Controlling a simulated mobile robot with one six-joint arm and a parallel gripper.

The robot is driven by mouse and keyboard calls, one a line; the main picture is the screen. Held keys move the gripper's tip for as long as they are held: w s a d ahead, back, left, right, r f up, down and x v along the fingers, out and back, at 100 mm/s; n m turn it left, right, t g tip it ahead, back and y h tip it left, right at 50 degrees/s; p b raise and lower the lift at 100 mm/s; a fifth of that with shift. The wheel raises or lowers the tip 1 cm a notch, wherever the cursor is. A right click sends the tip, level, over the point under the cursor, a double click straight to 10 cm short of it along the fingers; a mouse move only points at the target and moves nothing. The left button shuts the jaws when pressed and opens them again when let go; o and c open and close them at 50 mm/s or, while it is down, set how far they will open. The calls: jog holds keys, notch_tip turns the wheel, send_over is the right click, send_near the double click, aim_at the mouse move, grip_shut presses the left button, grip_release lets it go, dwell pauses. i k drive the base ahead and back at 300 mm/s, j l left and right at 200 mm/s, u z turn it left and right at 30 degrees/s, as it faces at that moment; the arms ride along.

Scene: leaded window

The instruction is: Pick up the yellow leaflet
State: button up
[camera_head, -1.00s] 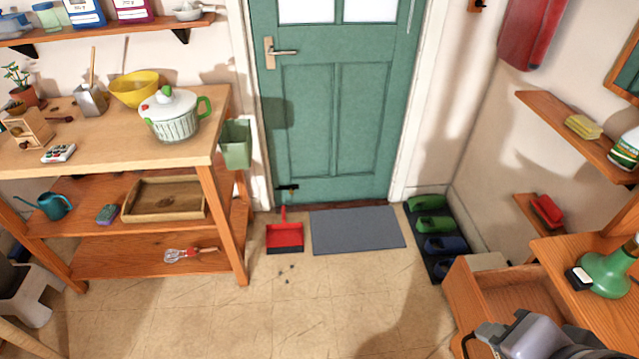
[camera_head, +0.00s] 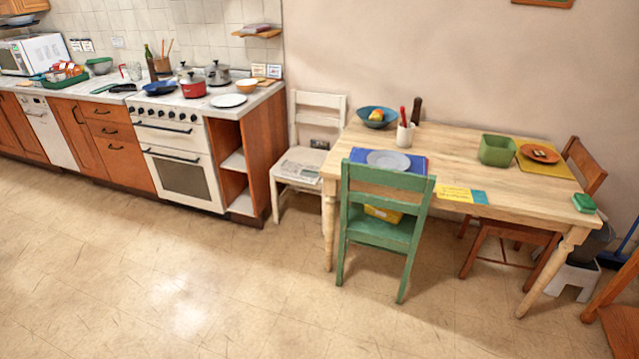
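A yellow leaflet (camera_head: 454,193) lies flat near the front edge of the wooden dining table (camera_head: 430,152). It is just right of the green chair's backrest, and a small teal piece (camera_head: 480,197) adjoins its right end. I cannot tell whether the two are joined. My gripper is not in view.
A green chair (camera_head: 385,228) stands at the table's front, left of the leaflet. A white chair (camera_head: 310,160) and a brown chair (camera_head: 510,235) stand at the table's sides. The floor (camera_head: 220,290) in front is clear. A cooker (camera_head: 180,158) and counters line the left.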

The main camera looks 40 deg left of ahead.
aim_at(471, 197)
jog(key=u, duration=0.65)
jog(key=i+j+z, duration=0.25)
jog(key=i, duration=0.15)
jog(key=i+j+z, duration=0.55)
jog(key=i, duration=0.15)
jog(key=i+j+z, duration=0.55)
jog(key=j, duration=0.3)
jog(key=i+j+z, duration=0.25)
jog(key=j, duration=0.2)
jog(key=i+j+z, duration=0.1)
jog(key=j+z, duration=0.15)
jog(key=j, duration=0.3)
jog(key=i+j+z, duration=0.1)
jog(key=j+z, duration=0.2)
jog(key=j, duration=0.25)
